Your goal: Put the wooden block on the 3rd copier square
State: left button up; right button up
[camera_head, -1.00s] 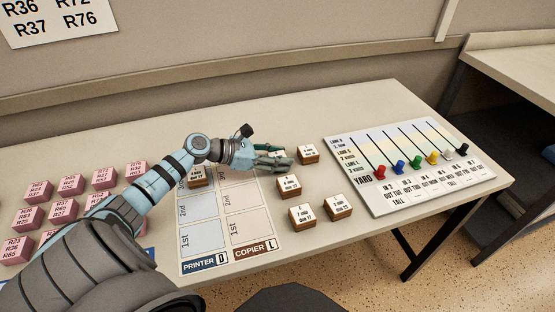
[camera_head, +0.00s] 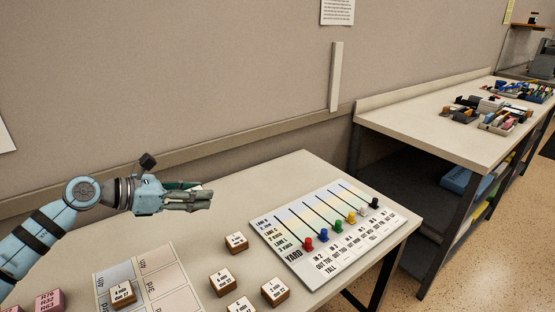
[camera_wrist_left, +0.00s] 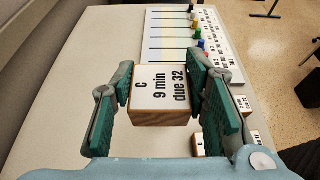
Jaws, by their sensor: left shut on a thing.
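My left gripper (camera_head: 200,197) is shut on a wooden block with a white top; in the head view its fingers mostly hide the block. The left wrist view shows the block (camera_wrist_left: 158,92) between both green finger pads, labelled "C, 9 min, due 32". The gripper holds it above the table, behind the printed sheet. On the sheet, the copier column (camera_head: 167,275) is the right one; its far squares show bare. Another wooden block (camera_head: 122,293) stands in the left, printer column. The near part of the sheet is out of the frame.
Loose wooden blocks (camera_head: 236,242) (camera_head: 222,281) (camera_head: 274,291) stand right of the sheet. The yard board (camera_head: 310,265) with several coloured pegs lies farther right. A pink block (camera_head: 48,301) is at lower left. The table behind the sheet is clear.

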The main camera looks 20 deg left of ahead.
pick_arm(q)
jog(key=shift+w+r, duration=0.15)
jog(key=shift+r, duration=0.05)
jog(key=d+r, duration=0.2)
jog(key=d, duration=0.1)
jog(key=s+d+f+m+g+h+p, duration=0.1)
jog(key=s+d+f+m, duration=0.1)
jog(key=s+d, duration=0.5)
jog(key=s+d+f+m+g+h+p, duration=0.1)
jog(key=s+d+f+g+h+p, duration=0.1)
jog(key=s+d, duration=0.5)
jog(key=shift+d+f+m+p, duration=0.3)
jog(key=shift+d+f+m, duration=0.1)
jog(key=shift+d, duration=0.5)
pick_arm(e)
notch_tip(320, 180, up, 4)
jog(key=shift+f, duration=0.2)
jog(key=shift+c, duration=0.2)
